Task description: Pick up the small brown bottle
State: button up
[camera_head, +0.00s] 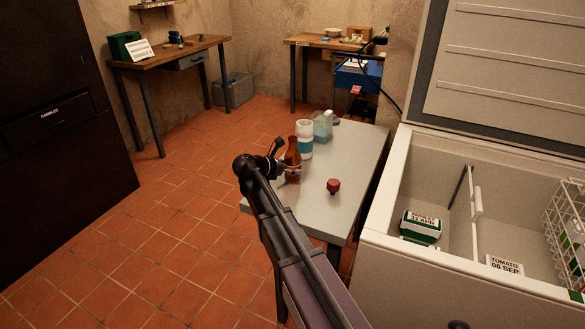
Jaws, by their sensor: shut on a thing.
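The small brown bottle (292,153) stands upright at the near left part of the grey table (352,160). My gripper (285,168) reaches it from the left and is shut on it at its lower body. The jaws and the wrist hide part of the bottle's lower left side. I cannot tell whether its base touches the table top.
A white and blue container (304,138) stands just behind the bottle, with a clear bluish jug (323,125) beyond it. A small red object (333,186) lies to the right. An open chest freezer (385,215) borders the table's right side.

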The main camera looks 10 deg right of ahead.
jog(key=shift+r+p, duration=0.65)
jog(key=shift+r, duration=0.3)
jog(key=s+d+r+p, duration=0.2)
jog(key=s, duration=1.4)
jog(key=shift+w+d, duration=0.1)
jog(key=o, duration=0.7)
jog(key=c, duration=0.5)
